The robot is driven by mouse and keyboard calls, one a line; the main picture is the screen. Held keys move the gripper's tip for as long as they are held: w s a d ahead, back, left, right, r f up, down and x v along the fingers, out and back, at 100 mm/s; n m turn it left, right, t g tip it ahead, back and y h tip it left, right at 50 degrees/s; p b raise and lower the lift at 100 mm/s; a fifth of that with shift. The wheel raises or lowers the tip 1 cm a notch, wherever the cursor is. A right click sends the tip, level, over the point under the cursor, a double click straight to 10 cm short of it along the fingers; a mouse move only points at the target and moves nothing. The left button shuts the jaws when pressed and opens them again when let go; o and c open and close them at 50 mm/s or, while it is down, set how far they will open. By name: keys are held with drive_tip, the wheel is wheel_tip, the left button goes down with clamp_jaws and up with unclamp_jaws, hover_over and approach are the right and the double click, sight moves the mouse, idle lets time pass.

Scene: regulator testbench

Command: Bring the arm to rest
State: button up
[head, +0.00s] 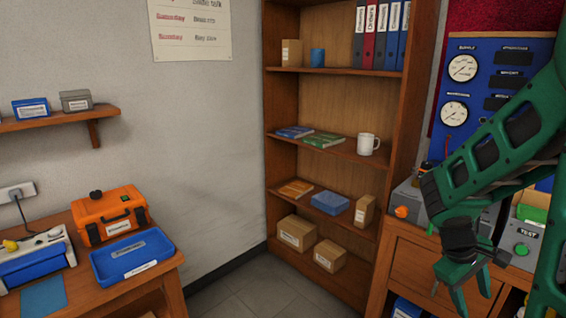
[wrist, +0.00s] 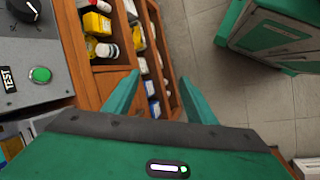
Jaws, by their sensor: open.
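My green arm reaches in from the right edge of the head view. My gripper (head: 461,287) hangs at its end, pointing down in front of the wooden bench (head: 423,262) at the right. Its two green fingers are apart with nothing between them. In the wrist view my gripper (wrist: 160,95) also shows open and empty, with the floor and a low shelf of small containers beyond the fingers.
A grey box marked TEST with a green button (wrist: 40,74) stands close to the gripper. A blue gauge panel (head: 480,85) is behind the arm. A bookcase (head: 330,170) fills the corner. An orange case (head: 108,215) and blue tray (head: 133,258) sit on the left table. Floor (head: 240,290) between is clear.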

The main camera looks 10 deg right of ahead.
drive_tip(key=s+a+r+m+y, duration=0.2)
drive_tip(key=s+a+r+m, duration=0.2)
drive_tip(key=s, duration=0.2)
drive_tip(key=s+a+r+m+t+y, duration=0.1)
drive_tip(key=s+a+r+m+y, duration=0.2)
drive_tip(key=s+a+r+m, duration=0.1)
drive_tip(key=s+a, duration=0.1)
drive_tip(key=s, duration=0.1)
drive_tip(key=shift+s+m, duration=0.4)
drive_tip(key=shift+w+f, duration=0.3)
drive_tip(key=shift+w, duration=0.3)
